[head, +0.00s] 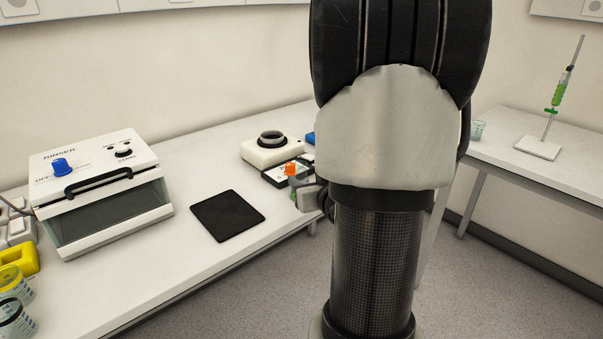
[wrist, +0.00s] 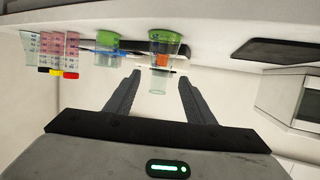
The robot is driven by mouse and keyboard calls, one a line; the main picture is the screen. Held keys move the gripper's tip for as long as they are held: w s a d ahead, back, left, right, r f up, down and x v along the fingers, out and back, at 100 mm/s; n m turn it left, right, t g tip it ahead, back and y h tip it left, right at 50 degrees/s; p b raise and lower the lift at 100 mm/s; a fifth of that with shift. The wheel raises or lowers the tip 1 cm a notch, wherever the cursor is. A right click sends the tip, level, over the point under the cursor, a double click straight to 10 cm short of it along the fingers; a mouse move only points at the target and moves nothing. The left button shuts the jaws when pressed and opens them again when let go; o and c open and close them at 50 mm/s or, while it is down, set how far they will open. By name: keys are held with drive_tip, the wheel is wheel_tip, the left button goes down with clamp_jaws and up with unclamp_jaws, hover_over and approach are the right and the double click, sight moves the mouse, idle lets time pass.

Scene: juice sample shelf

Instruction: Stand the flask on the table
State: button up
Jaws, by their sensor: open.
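The wrist view is upside down, with the table (wrist: 215,33) along the top. A clear flask (wrist: 157,84) with green liquid in its wide base and a narrower clear neck stands upright there. Something orange shows at its middle. My gripper (wrist: 157,77) is open, with one dark finger on each side of the neck. I cannot tell whether either finger touches it. In the head view my arm covers much of this spot, and I cannot make out the flask clearly. An orange knob-like part (head: 292,168) shows just left of the arm.

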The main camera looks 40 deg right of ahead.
drive_tip(key=v, duration=0.2)
drive_tip(key=shift+s+a+r, duration=0.1)
drive_tip(key=shift+s+r, duration=0.05)
drive_tip(key=shift+s, duration=0.15)
idle(0.3)
